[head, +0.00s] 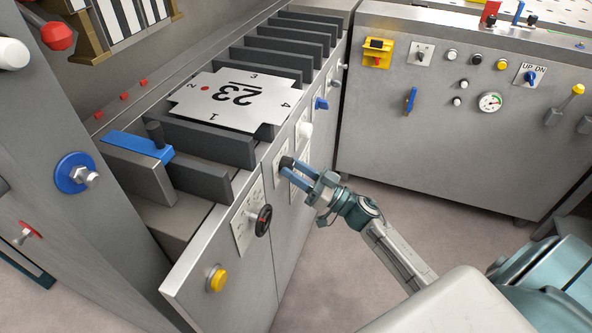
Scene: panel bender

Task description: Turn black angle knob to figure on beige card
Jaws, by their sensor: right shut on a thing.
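My right gripper (287,167) is at the front panel of the bender, shut on a small black knob (285,161). The knob sits in front of a pale dial plate (279,151), and the blue fingers hide most of both. The knob's pointer and the angle it shows cannot be read. I cannot pick out a beige card for sure. My left gripper is not in view.
A black handwheel (264,220) on a scale plate (243,232) and a yellow button (216,279) are nearer on the same panel. A white knob (305,130) and blue lever (321,104) are farther along. Another grey cabinet (440,130) stands behind, with clear floor between.

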